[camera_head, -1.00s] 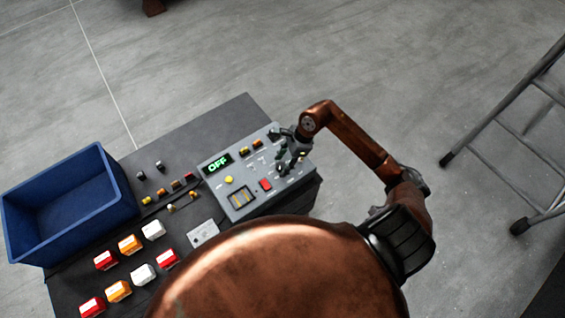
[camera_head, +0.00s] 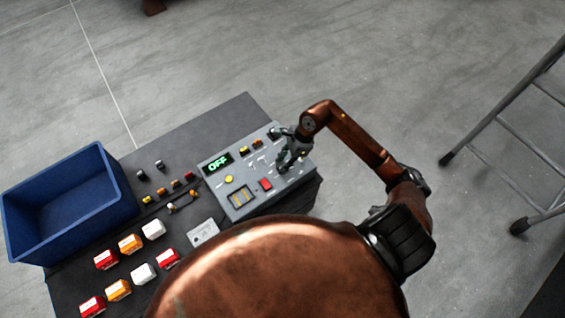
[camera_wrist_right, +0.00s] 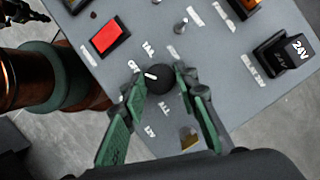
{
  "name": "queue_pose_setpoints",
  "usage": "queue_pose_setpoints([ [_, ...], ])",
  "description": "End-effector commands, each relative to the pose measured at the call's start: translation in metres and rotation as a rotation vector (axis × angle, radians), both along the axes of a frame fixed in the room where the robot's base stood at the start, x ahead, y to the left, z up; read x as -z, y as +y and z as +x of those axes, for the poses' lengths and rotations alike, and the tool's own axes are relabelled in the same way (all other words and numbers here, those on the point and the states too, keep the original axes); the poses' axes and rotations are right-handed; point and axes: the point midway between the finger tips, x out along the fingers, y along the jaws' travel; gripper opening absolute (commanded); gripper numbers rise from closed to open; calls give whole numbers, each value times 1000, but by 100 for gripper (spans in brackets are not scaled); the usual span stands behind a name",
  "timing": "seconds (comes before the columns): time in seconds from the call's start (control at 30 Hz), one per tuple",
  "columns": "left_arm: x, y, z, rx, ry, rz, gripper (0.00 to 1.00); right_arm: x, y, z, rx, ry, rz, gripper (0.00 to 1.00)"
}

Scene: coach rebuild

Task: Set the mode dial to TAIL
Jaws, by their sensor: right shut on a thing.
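The mode dial (camera_wrist_right: 161,80) is a round black knob with a white pointer on the grey control panel (camera_wrist_right: 230,105). In the right wrist view its pointer is turned up and left, toward the label that seems to read OFF. The green display (camera_head: 218,163) reads OFF. My right gripper (camera_wrist_right: 161,82) has its green fingers on both sides of the dial and is shut on it; in the head view it (camera_head: 284,165) hides the dial.
A red rocker switch (camera_wrist_right: 110,38), a small metal toggle (camera_wrist_right: 181,25) and a black 24V block (camera_wrist_right: 283,55) are close to the dial. A blue bin (camera_head: 70,205) and several coloured blocks stand left on the dark table (camera_head: 185,135). A ladder (camera_head: 505,150) stands at the right.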

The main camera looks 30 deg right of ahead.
Motion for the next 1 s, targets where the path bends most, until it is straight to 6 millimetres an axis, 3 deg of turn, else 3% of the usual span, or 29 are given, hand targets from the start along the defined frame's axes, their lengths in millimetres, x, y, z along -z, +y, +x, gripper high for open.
queue_pose_setpoints([
  [0.37,8,0,-1,0,2,0,0,0,0,-1,164,-2,-2,3],
  [1.0,20,0,-2,-1,3,0,0,-1,3,-3,693,-5,0,3],
])
